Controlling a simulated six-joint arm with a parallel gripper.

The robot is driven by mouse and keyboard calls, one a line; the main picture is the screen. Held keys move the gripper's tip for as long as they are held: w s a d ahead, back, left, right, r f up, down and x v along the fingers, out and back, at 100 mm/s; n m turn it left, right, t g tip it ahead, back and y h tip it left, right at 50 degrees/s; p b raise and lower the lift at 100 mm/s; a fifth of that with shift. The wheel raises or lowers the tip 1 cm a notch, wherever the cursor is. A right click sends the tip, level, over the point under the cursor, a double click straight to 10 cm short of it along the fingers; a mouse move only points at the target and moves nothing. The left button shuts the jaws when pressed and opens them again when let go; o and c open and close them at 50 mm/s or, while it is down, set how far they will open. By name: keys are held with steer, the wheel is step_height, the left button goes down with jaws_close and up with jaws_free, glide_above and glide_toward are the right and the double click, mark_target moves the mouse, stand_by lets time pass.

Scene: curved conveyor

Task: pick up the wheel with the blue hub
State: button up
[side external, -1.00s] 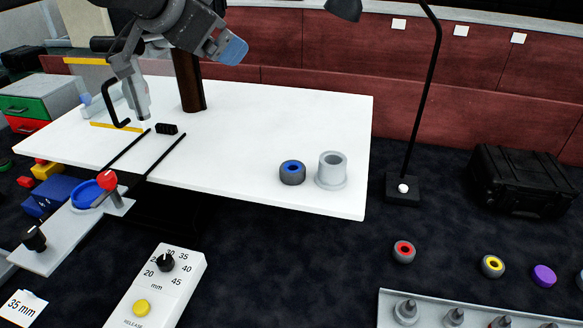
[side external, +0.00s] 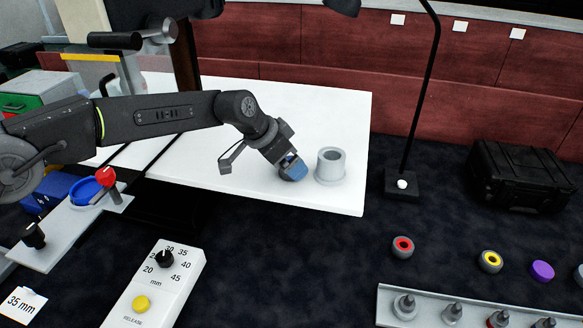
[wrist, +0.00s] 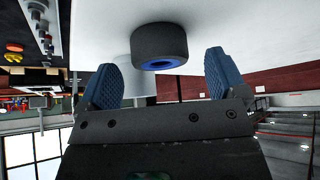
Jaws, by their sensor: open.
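The wheel with the blue hub (wrist: 158,44) shows in the wrist view as a dark tyre, its blue hub partly visible on the lower side. It lies just beyond and between the tips of my gripper (wrist: 161,66), whose two blue fingers are spread with nothing held. In the side external view my gripper (side external: 293,168) is low over the white table (side external: 320,115), near its front right edge. I cannot tell whether a finger touches the wheel.
A grey hollow cylinder (side external: 331,166) stands close to the right of my gripper. A red-hubbed wheel (side external: 403,247), a yellow-hubbed wheel (side external: 491,262) and a purple piece (side external: 542,271) lie off the table at the right. A black lamp pole (side external: 420,100) stands beyond the table.

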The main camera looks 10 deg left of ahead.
steer(key=shift+x, duration=0.9)
